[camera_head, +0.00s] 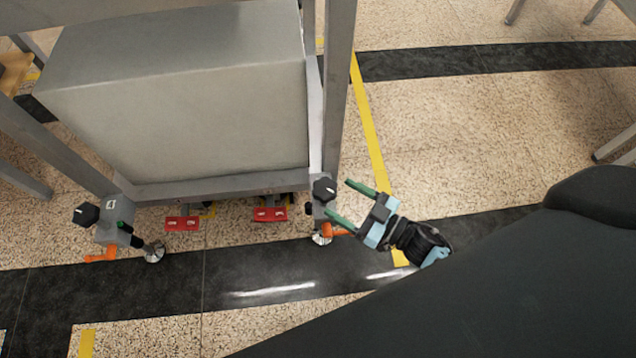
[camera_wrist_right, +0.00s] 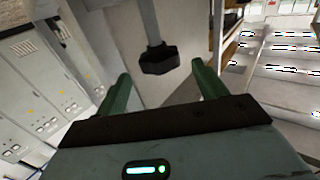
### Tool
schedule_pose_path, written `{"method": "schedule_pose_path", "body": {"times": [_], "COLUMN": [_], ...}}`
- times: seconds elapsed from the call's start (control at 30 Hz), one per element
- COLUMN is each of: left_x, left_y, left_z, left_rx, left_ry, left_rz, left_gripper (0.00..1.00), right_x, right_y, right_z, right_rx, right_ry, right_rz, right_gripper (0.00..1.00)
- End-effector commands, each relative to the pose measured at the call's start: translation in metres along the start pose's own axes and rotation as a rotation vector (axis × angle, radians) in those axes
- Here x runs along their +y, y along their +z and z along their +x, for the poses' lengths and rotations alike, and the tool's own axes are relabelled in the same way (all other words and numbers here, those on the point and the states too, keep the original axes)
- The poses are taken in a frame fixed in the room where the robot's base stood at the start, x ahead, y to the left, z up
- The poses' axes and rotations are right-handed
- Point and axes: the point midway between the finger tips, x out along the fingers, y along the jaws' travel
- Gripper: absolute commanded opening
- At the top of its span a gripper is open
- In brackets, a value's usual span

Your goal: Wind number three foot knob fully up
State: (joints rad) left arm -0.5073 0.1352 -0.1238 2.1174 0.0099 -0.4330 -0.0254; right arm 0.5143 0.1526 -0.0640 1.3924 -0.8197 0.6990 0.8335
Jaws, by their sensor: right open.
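A black foot knob (camera_head: 324,189) with a pale mark on its top sits on the corner foot of the grey frame, right of centre in the head view. It also shows as a dark lobed knob (camera_wrist_right: 158,60) on a stem in the right wrist view. My right gripper (camera_head: 340,198) is open, its green fingers pointing at this knob from the right. In the wrist view the knob lies ahead, between the two fingertips (camera_wrist_right: 161,76), with a gap visible on both sides. No number is readable on this foot. My left gripper is not in view.
A second foot with a black knob (camera_head: 86,214) and a small label stands at the frame's left corner. Red pedals (camera_head: 270,214) sit between the feet. An orange lever (camera_head: 338,232) sticks out beside the right foot.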

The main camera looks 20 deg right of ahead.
Motion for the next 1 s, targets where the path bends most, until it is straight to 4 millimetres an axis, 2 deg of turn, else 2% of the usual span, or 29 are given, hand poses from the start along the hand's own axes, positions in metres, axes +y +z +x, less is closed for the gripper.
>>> {"method": "schedule_pose_path", "body": {"times": [0.5,0.7,0.93,1.0], "left_x": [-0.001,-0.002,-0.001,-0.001], "left_y": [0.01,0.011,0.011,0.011], "left_z": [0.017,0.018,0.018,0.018], "left_rx": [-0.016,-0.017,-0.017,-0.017], "left_ry": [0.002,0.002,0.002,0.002], "left_rz": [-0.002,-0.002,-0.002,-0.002], "left_gripper": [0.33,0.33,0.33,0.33], "right_x": [0.0,0.0,0.0,0.0], "right_y": [0.001,0.0,0.0,0.0], "right_z": [0.067,0.076,0.076,0.076], "right_rx": [0.001,0.001,0.001,0.001], "right_ry": [0.0,-0.001,-0.001,-0.001], "right_rz": [0.001,0.001,0.001,0.001], "right_gripper": [0.71,0.71,0.71,0.62]}}
